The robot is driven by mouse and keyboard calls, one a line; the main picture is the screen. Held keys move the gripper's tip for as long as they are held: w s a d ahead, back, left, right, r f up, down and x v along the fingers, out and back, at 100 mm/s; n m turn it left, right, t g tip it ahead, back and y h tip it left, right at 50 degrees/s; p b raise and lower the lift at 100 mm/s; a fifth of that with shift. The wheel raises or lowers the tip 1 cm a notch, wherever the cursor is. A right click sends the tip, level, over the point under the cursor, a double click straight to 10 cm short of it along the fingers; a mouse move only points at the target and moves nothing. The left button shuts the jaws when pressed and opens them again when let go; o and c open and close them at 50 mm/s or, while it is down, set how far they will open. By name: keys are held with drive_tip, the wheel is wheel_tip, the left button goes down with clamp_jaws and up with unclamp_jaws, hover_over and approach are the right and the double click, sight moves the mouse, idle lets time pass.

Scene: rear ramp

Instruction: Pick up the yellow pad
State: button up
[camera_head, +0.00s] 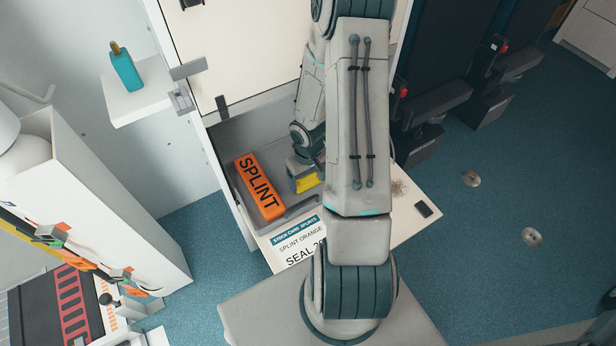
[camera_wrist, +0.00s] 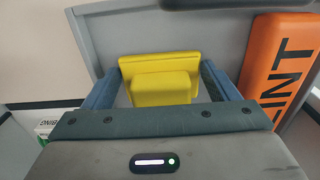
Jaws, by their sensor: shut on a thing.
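The yellow pad (camera_wrist: 160,84) is a small stepped block. It sits between the two fingers of my gripper (camera_wrist: 160,90) in the wrist view, and the fingers are shut on its left and right sides. In the head view the yellow pad (camera_head: 305,184) shows beside my gripper (camera_head: 300,178), at the grey compartment and to the right of the orange splint. My arm hides part of this area. I cannot tell whether the pad touches the surface under it.
An orange splint box (camera_head: 259,187) lies in the grey tray (camera_head: 234,192) left of the pad. A white fold-down panel (camera_head: 279,252) with a label and a small black item (camera_head: 424,209) lies in front. A teal bottle (camera_head: 124,68) stands on a wall shelf at the left.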

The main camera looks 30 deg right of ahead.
sight(310, 183)
drive_tip(key=shift+r, duration=0.55)
drive_tip(key=r+p, duration=0.2)
drive_tip(key=r, duration=0.1)
drive_tip(key=shift+s+d+r, duration=0.15)
drive_tip(key=shift+s+r, duration=0.15)
drive_tip(key=shift+s, duration=0.1)
drive_tip(key=s+d+r+p, duration=0.2)
drive_tip(key=s+r+p, duration=0.4)
drive_tip(key=s, duration=0.4)
drive_tip(key=shift+s+d+p, duration=0.15)
drive_tip(key=shift+s+p, duration=0.1)
drive_tip(key=shift+p, duration=0.45)
drive_tip(key=shift+o, duration=0.4)
drive_tip(key=shift+d, duration=0.1)
